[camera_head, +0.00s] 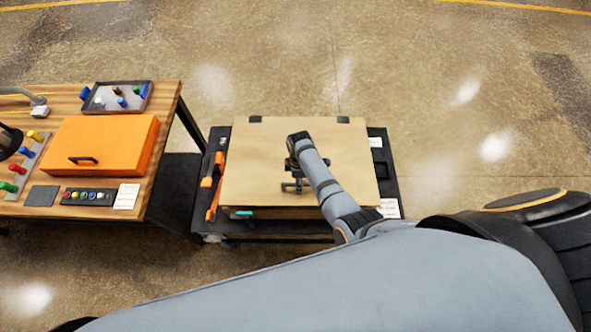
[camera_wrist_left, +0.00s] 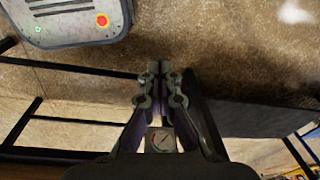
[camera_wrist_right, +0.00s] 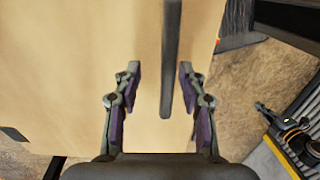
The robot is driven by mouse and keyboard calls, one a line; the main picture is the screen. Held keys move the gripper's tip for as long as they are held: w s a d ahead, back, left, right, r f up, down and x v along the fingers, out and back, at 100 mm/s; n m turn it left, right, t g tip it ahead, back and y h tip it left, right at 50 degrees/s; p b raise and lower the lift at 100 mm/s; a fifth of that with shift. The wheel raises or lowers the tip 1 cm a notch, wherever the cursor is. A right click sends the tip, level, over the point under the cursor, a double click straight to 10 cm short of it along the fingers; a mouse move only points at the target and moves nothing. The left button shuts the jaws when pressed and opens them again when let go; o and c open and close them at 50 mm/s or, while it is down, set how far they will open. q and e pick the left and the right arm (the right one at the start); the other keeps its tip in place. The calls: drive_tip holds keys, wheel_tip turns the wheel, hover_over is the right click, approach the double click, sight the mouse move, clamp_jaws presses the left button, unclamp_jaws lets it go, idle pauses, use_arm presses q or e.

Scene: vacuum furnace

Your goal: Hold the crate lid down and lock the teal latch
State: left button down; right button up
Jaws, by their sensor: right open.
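The wooden crate lid (camera_head: 250,160) lies flat and looks closed on the crate, with dark hinges on its far edge. The teal latch (camera_head: 243,213) is on the crate's near side, toward the left; its lock state is too small to tell. My right gripper (camera_head: 294,176) is over the middle of the lid. In the right wrist view it is open (camera_wrist_right: 160,75), with a dark bar (camera_wrist_right: 171,60) between its fingers and a gap on both sides. My left gripper (camera_wrist_left: 157,70) is shut and empty over the floor; it is outside the head view.
The crate stands on a black cart (camera_head: 382,160) with orange tools (camera_head: 213,185) left of it. A wooden workbench (camera_head: 60,97) at left holds an orange case (camera_head: 105,140) and a grey tray (camera_head: 105,105). Floor behind the cart is clear.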

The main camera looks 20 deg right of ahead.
drive_tip(key=shift+s+f+b, duration=0.1)
drive_tip(key=shift+f+b, duration=0.2)
drive_tip(key=shift+f, duration=0.55)
drive_tip(key=shift+s, duration=0.3)
drive_tip(key=shift+s+d+r, duration=0.1)
drive_tip(key=shift+s+r, duration=0.05)
drive_tip(key=shift+s, duration=0.15)
drive_tip(key=shift+s+r, duration=0.1)
drive_tip(key=shift+w+f, duration=0.2)
drive_tip(key=shift+w, duration=0.2)
drive_tip(key=c, duration=0.4)
drive_tip(key=shift+c, duration=1)
drive_tip(key=shift+s+r, duration=0.1)
drive_tip(key=shift+c, duration=1.3)
use_arm(q)
drive_tip(key=shift+s+d+f, duration=0.1)
drive_tip(key=shift+s+f, duration=0.1)
drive_tip(key=shift+f, duration=0.25)
drive_tip(key=shift+s+f, duration=0.2)
drive_tip(key=shift+f, duration=0.25)
use_arm(e)
clamp_jaws()
